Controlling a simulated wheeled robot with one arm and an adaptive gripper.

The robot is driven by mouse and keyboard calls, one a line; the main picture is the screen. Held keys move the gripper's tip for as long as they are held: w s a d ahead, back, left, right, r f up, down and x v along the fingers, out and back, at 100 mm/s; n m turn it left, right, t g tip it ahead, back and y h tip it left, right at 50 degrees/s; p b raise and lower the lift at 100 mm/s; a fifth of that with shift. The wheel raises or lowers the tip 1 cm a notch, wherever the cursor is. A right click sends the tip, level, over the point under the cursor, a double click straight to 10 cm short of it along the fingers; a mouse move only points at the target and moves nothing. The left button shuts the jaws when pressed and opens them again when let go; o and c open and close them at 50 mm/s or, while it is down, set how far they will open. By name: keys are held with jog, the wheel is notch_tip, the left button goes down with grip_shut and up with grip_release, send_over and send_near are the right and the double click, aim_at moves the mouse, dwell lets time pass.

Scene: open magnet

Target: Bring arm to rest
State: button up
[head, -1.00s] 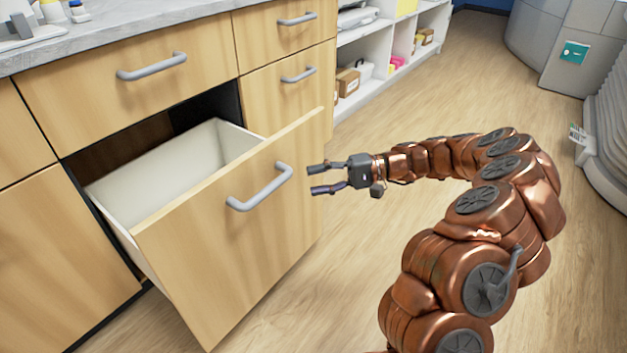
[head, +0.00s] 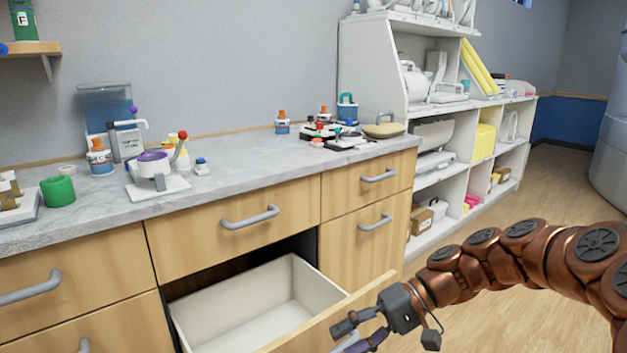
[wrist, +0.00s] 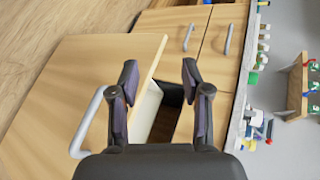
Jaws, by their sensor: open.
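My copper-coloured arm (head: 500,262) comes in from the right edge of the head view and bends down to my gripper (head: 352,335). My gripper is at the front of the pulled-out drawer (head: 250,310). In the wrist view my gripper (wrist: 160,78) is open, its two fingers apart with nothing between them. The drawer front (wrist: 60,95) with its grey handle (wrist: 88,122) lies to the left of the fingers. The visible inside of the drawer is empty. The lower part of the drawer front is cut off or hidden in the head view.
The grey countertop (head: 240,170) above the drawer holds several small items, among them a green cup (head: 58,191) and a purple-topped device (head: 153,168). White shelves (head: 430,180) stand behind. The wooden floor (head: 540,225) to the right is clear.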

jog(key=s+a+r+n+h+p, duration=0.1)
jog(key=s+r+h+p, duration=0.2)
jog(key=s+r+p, duration=0.35)
jog(key=s+d+r+m+h+p, duration=0.1)
jog(key=s+d+r+h+p, duration=0.3)
jog(key=p, duration=0.6)
jog(key=s+d+r+m+t+h+p, duration=0.1)
jog(key=s+d+r+h+p, duration=0.4)
jog(key=s+d+r+p, duration=0.3)
jog(key=s+r+p, duration=0.1)
jog(key=s+r, duration=0.2)
jog(key=s, duration=0.2)
jog(key=shift+s+d+r+p, duration=0.15)
jog(key=shift+d+r+p, duration=0.1)
jog(key=shift+d+p, duration=0.1)
